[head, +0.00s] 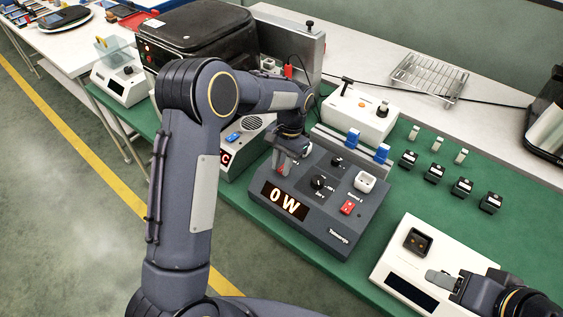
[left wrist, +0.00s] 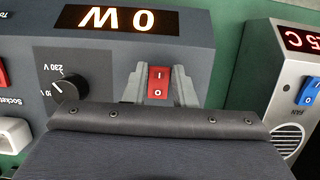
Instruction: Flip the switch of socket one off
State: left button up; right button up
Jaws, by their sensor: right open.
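A dark grey power unit (head: 330,232) with a lit "0 W" display (head: 285,200) stands on the green mat. My left gripper (head: 283,165) is over its left side. In the left wrist view, the gripper (left wrist: 159,85) has its fingertips apart, one on each side of a red rocker switch (left wrist: 158,84) marked I and O. I cannot tell whether they touch it. Socket one's label and outlet are hidden. A second red switch (head: 347,207) and a white outlet (head: 366,182) are on the right side. My right gripper (head: 440,279) is open, over the white device.
A black knob (head: 319,182) sits between the switches. A white device (head: 388,268) is at right, with several small black blocks (head: 435,172) behind it. A grey fan box (left wrist: 290,110) with a blue switch stands beside the power unit. A wire rack (head: 428,77) lies at the back.

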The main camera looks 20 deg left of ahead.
pick_arm(q)
jog(key=o, duration=0.4)
jog(key=shift+c, duration=0.2)
jog(key=b+v, duration=0.1)
jog(key=v, duration=0.6)
jog(key=shift+f, duration=0.1)
jog(key=shift+w+r, duration=0.1)
jog(key=shift+r, duration=0.35)
